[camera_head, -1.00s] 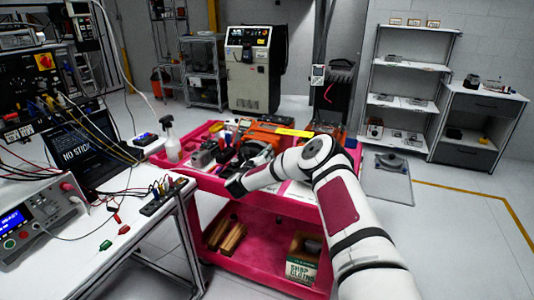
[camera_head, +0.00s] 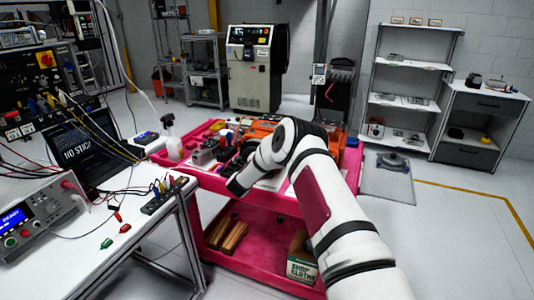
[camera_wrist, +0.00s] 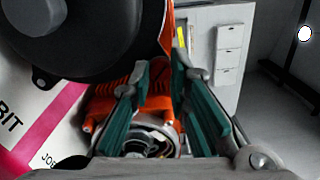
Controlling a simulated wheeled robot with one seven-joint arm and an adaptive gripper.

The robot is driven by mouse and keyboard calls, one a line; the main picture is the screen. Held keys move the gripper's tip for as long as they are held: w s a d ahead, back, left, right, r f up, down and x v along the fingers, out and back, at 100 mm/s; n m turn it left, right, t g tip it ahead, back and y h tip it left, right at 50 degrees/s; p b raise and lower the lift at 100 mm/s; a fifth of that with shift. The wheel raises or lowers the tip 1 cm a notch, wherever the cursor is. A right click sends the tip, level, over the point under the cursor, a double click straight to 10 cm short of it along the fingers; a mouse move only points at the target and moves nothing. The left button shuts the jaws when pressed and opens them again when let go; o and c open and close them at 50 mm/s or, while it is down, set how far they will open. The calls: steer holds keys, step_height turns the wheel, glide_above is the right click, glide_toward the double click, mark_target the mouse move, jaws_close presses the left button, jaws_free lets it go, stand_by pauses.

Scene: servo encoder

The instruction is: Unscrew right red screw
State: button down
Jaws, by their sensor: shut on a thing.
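In the wrist view my gripper (camera_wrist: 164,80) has two fingers with teal pads that converge toward their tips. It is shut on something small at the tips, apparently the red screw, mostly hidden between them. An orange motor housing (camera_wrist: 105,103) lies behind and below the fingers. Its round open end (camera_wrist: 150,140), with metal parts inside, shows between the pads. In the head view my gripper end (camera_head: 238,187) is low over the near side of the red cart (camera_head: 185,180). My own arm hides the work there, and I cannot make out either screw.
A large dark round part fills the upper left of the wrist view. A spray bottle (camera_head: 172,140) and dark tools stand on the cart. A white workbench (camera_head: 95,262) with a power supply (camera_head: 38,215) and cables is at left.

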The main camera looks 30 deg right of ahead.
steer(key=m+b, duration=1.4)
steer(key=m, duration=2)
steer(key=shift+d+r, duration=0.1)
steer(key=shift+d, duration=0.05)
steer(key=shift+s, duration=0.1)
stand_by(0.4)
steer(key=c, duration=1.5)
jaws_free()
